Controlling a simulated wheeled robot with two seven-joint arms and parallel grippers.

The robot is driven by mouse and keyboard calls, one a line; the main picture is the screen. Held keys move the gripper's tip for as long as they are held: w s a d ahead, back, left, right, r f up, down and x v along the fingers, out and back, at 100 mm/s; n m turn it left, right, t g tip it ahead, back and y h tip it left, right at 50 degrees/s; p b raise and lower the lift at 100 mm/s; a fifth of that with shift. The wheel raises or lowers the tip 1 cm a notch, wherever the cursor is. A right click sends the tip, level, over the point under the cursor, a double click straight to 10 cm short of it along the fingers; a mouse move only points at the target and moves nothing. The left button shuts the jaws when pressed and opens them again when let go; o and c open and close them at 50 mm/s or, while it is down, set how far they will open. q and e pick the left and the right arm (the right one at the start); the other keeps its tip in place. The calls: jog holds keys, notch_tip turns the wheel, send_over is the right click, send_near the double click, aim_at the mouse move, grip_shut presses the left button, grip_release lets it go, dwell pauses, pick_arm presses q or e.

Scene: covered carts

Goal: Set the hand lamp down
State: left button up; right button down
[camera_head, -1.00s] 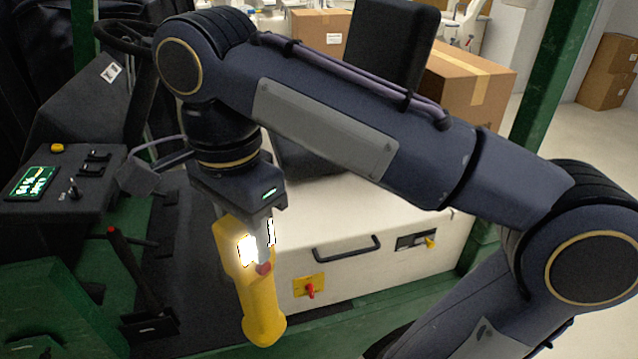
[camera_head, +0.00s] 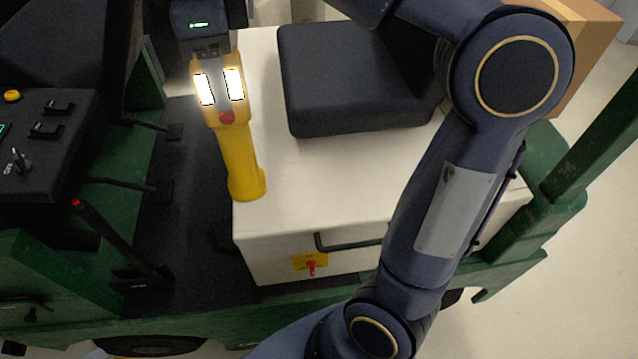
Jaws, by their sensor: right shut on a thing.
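The yellow hand lamp (camera_head: 238,160) hangs upright in the head view, its two light panels lit and a red button below them. My right gripper (camera_head: 210,65) is shut on the lamp's upper end from above. The lamp's lower end shows in front of the left edge of the white seat box (camera_head: 350,190); I cannot tell whether it touches the box. My left gripper is not in view.
A black seat cushion (camera_head: 335,95) lies on the white box, with bare white top in front of it. A control panel (camera_head: 45,140) with switches and a red-tipped lever (camera_head: 120,235) stand at left. The dark cart floor (camera_head: 190,215) lies between. A cardboard box (camera_head: 590,50) is at back right.

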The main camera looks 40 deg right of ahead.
jog(key=shift+w+a+r+m, duration=0.15)
jog(key=shift+w+a+m, duration=0.3)
jog(key=shift+a, duration=0.2)
jog(key=shift+w+d+f, duration=0.15)
jog(key=shift+d+f, duration=0.05)
jog(key=shift+d, duration=0.1)
jog(key=d+f+b, duration=0.2)
jog(key=d+f, duration=1)
jog(key=d, duration=0.1)
jog(key=shift+w+d+f+b, duration=0.15)
jog(key=shift+f+b, duration=0.1)
jog(key=shift+b, duration=0.15)
jog(key=shift+f, duration=0.1)
jog(key=c, duration=0.8)
grip_release()
jog(key=shift+f, duration=0.1)
jog(key=shift+c, duration=0.2)
